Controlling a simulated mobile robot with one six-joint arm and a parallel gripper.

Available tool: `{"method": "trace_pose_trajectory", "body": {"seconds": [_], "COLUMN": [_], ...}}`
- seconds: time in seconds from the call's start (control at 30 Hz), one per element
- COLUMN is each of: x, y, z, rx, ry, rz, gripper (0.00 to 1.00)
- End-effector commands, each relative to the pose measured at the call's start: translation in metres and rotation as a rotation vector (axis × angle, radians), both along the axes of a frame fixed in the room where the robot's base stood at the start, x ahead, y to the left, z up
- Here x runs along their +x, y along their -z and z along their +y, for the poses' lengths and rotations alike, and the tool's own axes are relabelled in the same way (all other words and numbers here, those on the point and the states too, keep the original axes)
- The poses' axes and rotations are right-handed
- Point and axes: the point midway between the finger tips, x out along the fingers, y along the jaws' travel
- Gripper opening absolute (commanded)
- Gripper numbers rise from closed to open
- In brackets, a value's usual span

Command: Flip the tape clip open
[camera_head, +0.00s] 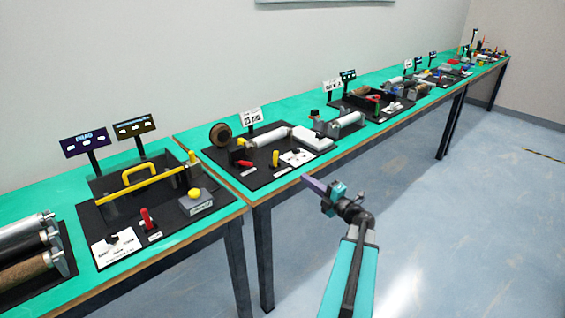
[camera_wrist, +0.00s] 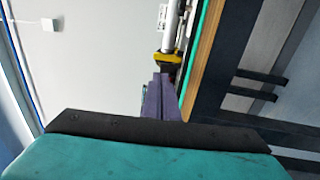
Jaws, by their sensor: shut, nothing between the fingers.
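A brown tape roll (camera_head: 220,134) stands at the back left of the middle black station board. A small yellow part (camera_head: 240,143) sits just to its right, and an upright yellow lever (camera_head: 275,158) and a red lever (camera_head: 246,164) stand nearer the front. I cannot tell which of these is the tape clip. My gripper (camera_head: 307,179) is shut and empty, its purple fingers together in front of the table edge, apart from the board. In the wrist view the fingers (camera_wrist: 161,84) point toward a yellow and black part (camera_wrist: 164,57), which they partly cover.
A white roller (camera_head: 266,138) and a white box (camera_head: 313,139) are on the same board. The left board has a clear cover with a yellow handle (camera_head: 140,170). Sign posts stand behind the boards. The floor in front is free.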

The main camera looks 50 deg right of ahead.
Motion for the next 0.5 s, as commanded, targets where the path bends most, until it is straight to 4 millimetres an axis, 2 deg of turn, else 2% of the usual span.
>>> {"method": "trace_pose_trajectory", "body": {"seconds": [0.33, 0.5], "x": [-0.0027, 0.0044], "y": [-0.0003, -0.0017], "z": [-0.0054, -0.0076], "rx": [0.001, 0.001], "ry": [0.009, 0.011], "rz": [0.000, 0.000], "gripper": [0.00, 0.00]}}
